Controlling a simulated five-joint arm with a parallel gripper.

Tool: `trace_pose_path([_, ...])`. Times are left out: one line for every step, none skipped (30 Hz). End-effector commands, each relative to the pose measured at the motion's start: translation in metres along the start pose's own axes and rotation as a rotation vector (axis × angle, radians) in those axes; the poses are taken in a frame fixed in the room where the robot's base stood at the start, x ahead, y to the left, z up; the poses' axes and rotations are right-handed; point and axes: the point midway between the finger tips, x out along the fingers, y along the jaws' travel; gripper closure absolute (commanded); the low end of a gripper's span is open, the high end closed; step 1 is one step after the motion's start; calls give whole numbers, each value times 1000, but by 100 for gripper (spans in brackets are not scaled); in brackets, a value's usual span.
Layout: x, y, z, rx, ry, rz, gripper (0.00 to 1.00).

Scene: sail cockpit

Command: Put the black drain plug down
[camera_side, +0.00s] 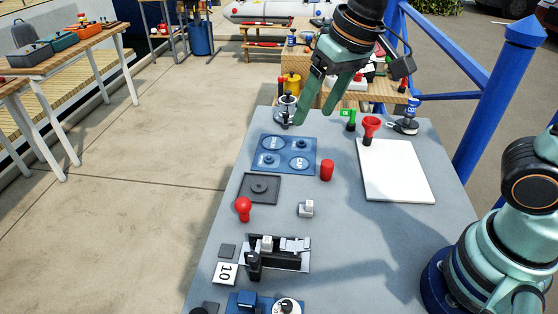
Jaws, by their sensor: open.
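A blue tray (312,157) with four round places lies on the grey table. Small dark knobbed pieces stand at its upper right (301,143) and lower left (268,160); the other two places show pale lettering. I cannot tell for sure which dark piece is the black drain plug. My gripper (314,116) hangs above the far end of the table, behind the tray. Its green fingers are apart, and I see nothing held between them.
A silver fitting (286,110) stands close left of my gripper. A dark square plate (259,188) and a red knob (243,208) are nearer.

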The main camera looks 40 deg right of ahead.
Motion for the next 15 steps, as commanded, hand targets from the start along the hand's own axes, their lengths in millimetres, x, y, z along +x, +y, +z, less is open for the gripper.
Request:
trace_pose_path([-7, 25, 5, 9, 39, 11, 30])
trace_pose_path([-10, 36, 8, 7, 57, 19, 30])
trace_pose_path([-12, 51, 13, 3, 79, 30, 30])
trace_pose_path([-14, 60, 17, 0, 95, 38, 30])
trace_pose_path([-15, 69, 21, -2, 109, 47, 30])
trace_pose_path([-16, 79, 26, -6, 126, 58, 30])
trace_pose_path([-17, 86, 29, -10, 137, 66, 30])
trace_pose_path([-17, 92, 32, -13, 146, 74, 30])
trace_pose_path([-18, 98, 36, -16, 156, 83, 30])
trace_pose_path([-18, 102, 38, -19, 163, 88, 30])
trace_pose_path([-18, 105, 40, -21, 168, 93, 30])
trace_pose_path([-18, 108, 41, -24, 173, 97, 30])
trace_pose_path([-18, 109, 42, -25, 176, 100, 30])
trace_pose_path([-18, 110, 43, -26, 177, 102, 30])
trace_pose_path([-18, 111, 44, -27, 177, 103, 30])
